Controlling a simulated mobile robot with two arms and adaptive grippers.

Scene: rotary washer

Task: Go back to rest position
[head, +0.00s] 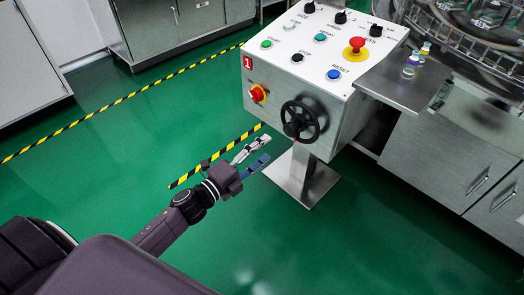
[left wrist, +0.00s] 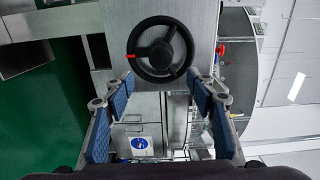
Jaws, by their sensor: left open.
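My left gripper (head: 256,157) reaches in from the lower left in the head view, in front of the control panel and a little short of it. Its fingers are apart with nothing between them. In the left wrist view my left gripper (left wrist: 160,103) shows wide open, with blue pads on both sides. The black handwheel (head: 304,119) on the front of the control panel lies beyond the fingertips, apart from them. It also shows in the left wrist view (left wrist: 160,50), with a red mark on its left rim. My right gripper is in neither view.
Steel cabinets (head: 170,28) stand at the back. The green floor (head: 120,150) at left is clear.

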